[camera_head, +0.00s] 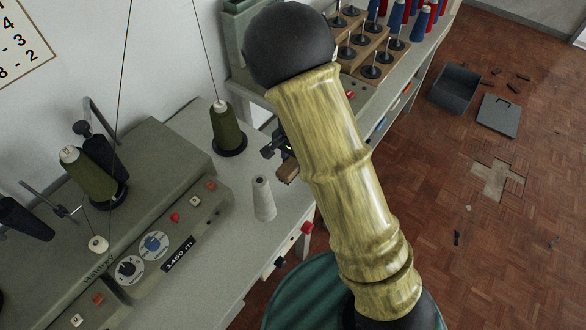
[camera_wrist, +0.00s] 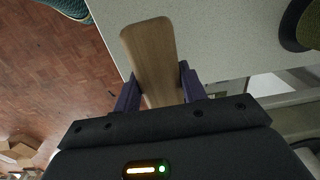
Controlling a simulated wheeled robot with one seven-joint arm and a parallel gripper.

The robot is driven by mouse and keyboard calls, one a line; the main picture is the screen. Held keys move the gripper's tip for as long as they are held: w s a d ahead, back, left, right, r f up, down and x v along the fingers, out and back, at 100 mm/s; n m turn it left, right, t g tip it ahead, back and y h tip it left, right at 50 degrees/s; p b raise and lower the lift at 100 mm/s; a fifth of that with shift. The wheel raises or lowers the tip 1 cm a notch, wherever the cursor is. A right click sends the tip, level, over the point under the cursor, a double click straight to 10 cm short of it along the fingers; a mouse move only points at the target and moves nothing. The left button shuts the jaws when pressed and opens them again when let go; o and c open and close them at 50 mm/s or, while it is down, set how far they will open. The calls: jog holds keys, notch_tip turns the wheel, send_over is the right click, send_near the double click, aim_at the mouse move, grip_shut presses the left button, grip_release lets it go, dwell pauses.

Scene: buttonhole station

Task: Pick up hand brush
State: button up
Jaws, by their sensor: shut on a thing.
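The hand brush shows in the wrist view as a pale brown wooden handle (camera_wrist: 150,45) between my gripper's two dark purple fingers (camera_wrist: 158,86). The fingers are shut on it, and the handle's rounded end points away from the wrist. The bristles are not visible. In the head view my arm hides most of my gripper (camera_head: 277,148). A small brown piece of the brush (camera_head: 287,173) shows beside it, over the right part of the grey bench (camera_head: 215,185). I cannot tell whether the brush touches the bench.
A white cone (camera_head: 263,200) stands close to the brush. A dark green thread cone (camera_head: 227,130) stands behind it. A grey-green machine (camera_head: 150,195) fills the bench's left. A spool rack (camera_head: 365,55) stands at the back. A teal seat (camera_head: 305,295) is at the front.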

notch_tip(320, 180, up, 4)
jog(key=shift+r, duration=0.15)
dwell(0.4)
jog(key=o, duration=0.5)
jog(key=shift+c, duration=1.4)
jog(key=shift+w, duration=0.1)
